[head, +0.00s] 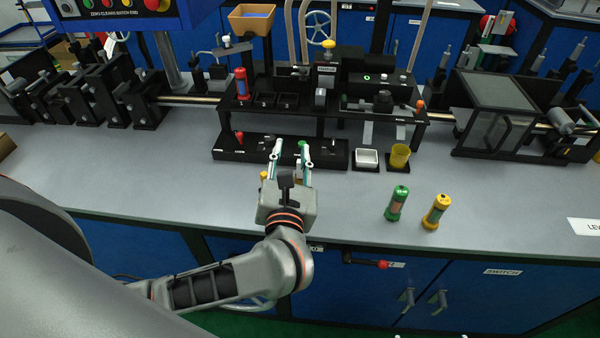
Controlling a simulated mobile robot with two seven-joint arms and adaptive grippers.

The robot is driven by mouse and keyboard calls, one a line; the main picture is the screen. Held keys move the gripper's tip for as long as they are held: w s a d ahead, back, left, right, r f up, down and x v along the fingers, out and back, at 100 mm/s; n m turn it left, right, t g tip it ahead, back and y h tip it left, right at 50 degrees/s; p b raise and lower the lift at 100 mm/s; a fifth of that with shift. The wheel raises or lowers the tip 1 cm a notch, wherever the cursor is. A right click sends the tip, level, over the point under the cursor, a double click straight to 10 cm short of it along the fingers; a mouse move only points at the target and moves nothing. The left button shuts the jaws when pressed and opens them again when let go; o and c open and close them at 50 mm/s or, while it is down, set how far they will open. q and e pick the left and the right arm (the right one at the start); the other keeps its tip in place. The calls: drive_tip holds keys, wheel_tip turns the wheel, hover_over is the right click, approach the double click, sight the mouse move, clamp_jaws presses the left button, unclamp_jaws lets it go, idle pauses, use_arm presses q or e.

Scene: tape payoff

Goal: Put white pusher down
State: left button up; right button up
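My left gripper (291,152) reaches over the bench to the front edge of the low black rack (331,154). Its two pale fingers stand apart, with no object clearly held between the tips. A small green-topped piece (302,145) shows beside the right finger, and a small yellow piece (264,175) shows left of the gripper. I cannot make out a white pusher for certain; the fingers and wrist hide part of the rack. A red-topped piece (239,137) stands in the rack's left part. My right gripper is not in view.
A green cylinder (397,203) and a yellow cylinder (436,211) stand on the bench right of my arm. A white tray (367,158) and a yellow cup (400,156) sit beside the rack. A raised black stand (322,112) is behind. The bench's left front is clear.

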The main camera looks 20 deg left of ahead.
sight(299, 165)
use_arm(q)
drive_tip(key=f, duration=0.2)
drive_tip(key=s+d+f+n+g+h, duration=0.1)
drive_tip(key=f, duration=0.1)
drive_tip(key=s+f+n+g+h, duration=0.1)
drive_tip(key=f, duration=0.1)
drive_tip(key=shift+d+f, duration=0.15)
drive_tip(key=shift+f, duration=0.05)
drive_tip(key=shift+f+g, duration=0.25)
drive_tip(key=shift+g, duration=0.05)
drive_tip(key=x, duration=0.7)
drive_tip(key=shift+w+r, duration=0.1)
drive_tip(key=shift+w, duration=0.25)
clamp_jaws()
